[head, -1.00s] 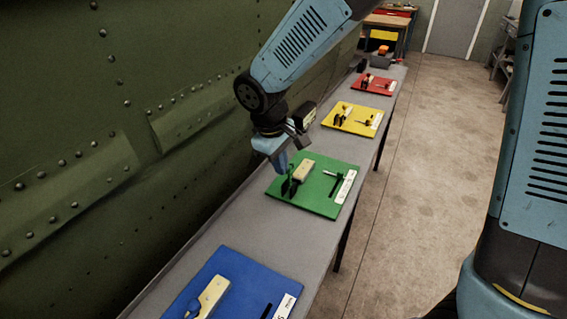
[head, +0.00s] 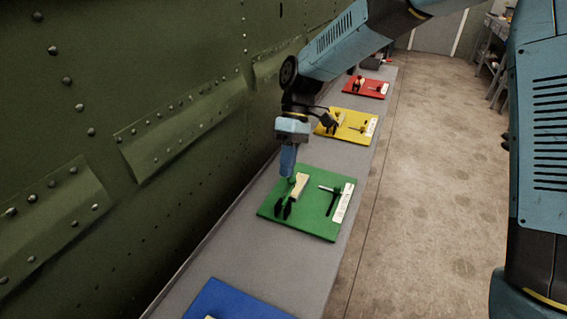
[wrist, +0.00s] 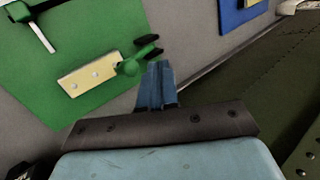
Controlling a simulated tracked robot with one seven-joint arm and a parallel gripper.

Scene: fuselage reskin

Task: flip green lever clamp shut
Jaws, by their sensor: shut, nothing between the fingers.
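The green board (head: 312,225) lies on the grey bench. It carries a cream block (head: 301,185) with a green lever clamp beside it. In the wrist view the green lever (wrist: 132,66) sits at the end of the cream block (wrist: 88,76), with black tips (wrist: 147,46) beyond it. In the head view those black tips (head: 284,210) stand at the near side of the block. My gripper (head: 288,174) points down at the block's far left end, fingers together and empty. In the wrist view its fingers (wrist: 157,84) are close beside the lever; contact cannot be told.
A black-handled part (head: 332,196) and a white label (head: 343,203) are on the green board's right side. A blue board (head: 235,300) lies nearer; yellow (head: 352,133) and red (head: 374,87) boards lie farther. The riveted green fuselage wall (head: 130,100) rises close on the left.

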